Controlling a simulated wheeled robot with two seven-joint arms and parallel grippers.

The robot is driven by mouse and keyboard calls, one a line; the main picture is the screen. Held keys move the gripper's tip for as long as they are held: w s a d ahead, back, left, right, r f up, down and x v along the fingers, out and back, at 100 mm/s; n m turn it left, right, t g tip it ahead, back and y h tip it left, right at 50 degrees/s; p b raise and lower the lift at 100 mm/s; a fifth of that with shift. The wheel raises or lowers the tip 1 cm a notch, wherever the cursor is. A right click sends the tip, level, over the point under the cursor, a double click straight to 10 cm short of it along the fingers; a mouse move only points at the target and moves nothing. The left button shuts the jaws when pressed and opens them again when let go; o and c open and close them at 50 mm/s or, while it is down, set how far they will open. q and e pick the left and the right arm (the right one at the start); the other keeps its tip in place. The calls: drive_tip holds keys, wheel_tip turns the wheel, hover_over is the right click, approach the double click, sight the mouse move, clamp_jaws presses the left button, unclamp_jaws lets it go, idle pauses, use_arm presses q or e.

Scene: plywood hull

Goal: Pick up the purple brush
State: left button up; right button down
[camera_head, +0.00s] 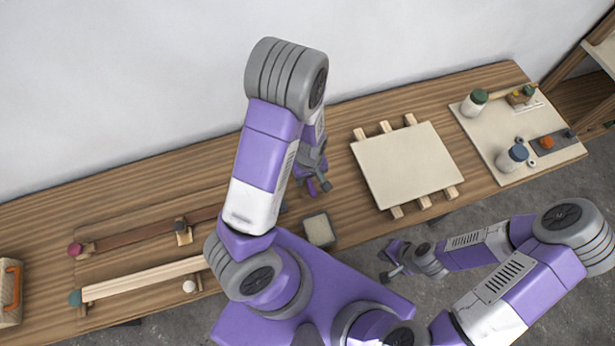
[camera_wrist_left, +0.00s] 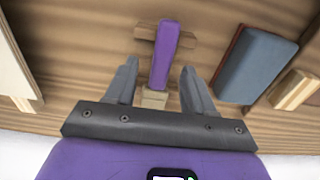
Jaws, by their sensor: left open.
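The purple brush (camera_wrist_left: 164,55) shows in the left wrist view, its narrow purple length lying between the fingers of my left gripper (camera_wrist_left: 160,68). It lies across small wooden pieces on the bench. The fingers are open, one on each side of the brush, with a visible gap to each. In the head view, my left gripper (camera_head: 318,186) is low over the middle of the bench, and my arm and gripper make the brush hard to pick out there. My right gripper (camera_head: 390,263) is beyond the bench's front edge, away from the brush; its finger opening is unclear.
A blue-grey block (camera_wrist_left: 257,65) lies right of the brush in the wrist view. On the bench (camera_head: 150,185), a pale board (camera_head: 407,168) rests on wooden strips at right, jars stand on a panel (camera_head: 490,135) farther right, and long strips (camera_head: 140,278) lie at left.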

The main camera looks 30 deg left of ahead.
use_arm(q)
drive_tip(key=shift+f, duration=0.3)
clamp_jaws()
drive_tip(key=shift+r, duration=0.1)
